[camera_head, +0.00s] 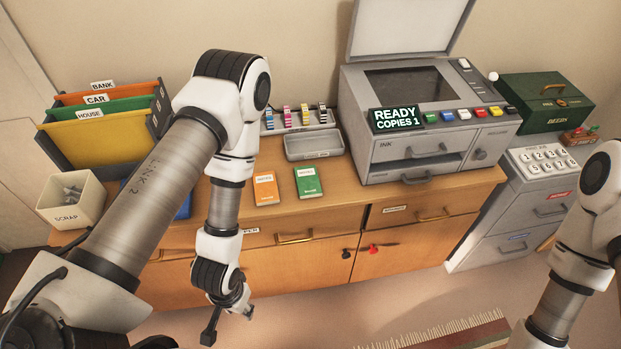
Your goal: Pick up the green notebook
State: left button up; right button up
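The green notebook (308,183) lies flat on the wooden cabinet top, with a pale label on its cover. It is just right of an orange notebook (265,188), with a narrow gap between them. My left gripper (228,326) hangs in front of the cabinet, below and left of the green notebook and well apart from it. Its fingers are spread and nothing shows between them. My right arm comes in at the right edge; its gripper is out of the picture.
A grey tray (314,145) sits behind the notebooks. The copier (425,110), its lid raised, stands to their right. A scrap bin (72,200) and file folders (104,125) stand at the left. My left arm partly hides a blue object (184,208). The cabinet top is clear in front of the copier.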

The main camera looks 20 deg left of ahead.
aim_at(307, 177)
jog(key=i+l+u, duration=0.2)
jog(key=l, duration=0.35)
jog(key=l+u, duration=0.15)
jog(key=l, duration=0.45)
jog(key=i+l+u, duration=0.2)
jog(key=l, duration=0.4)
jog(key=k, duration=0.05)
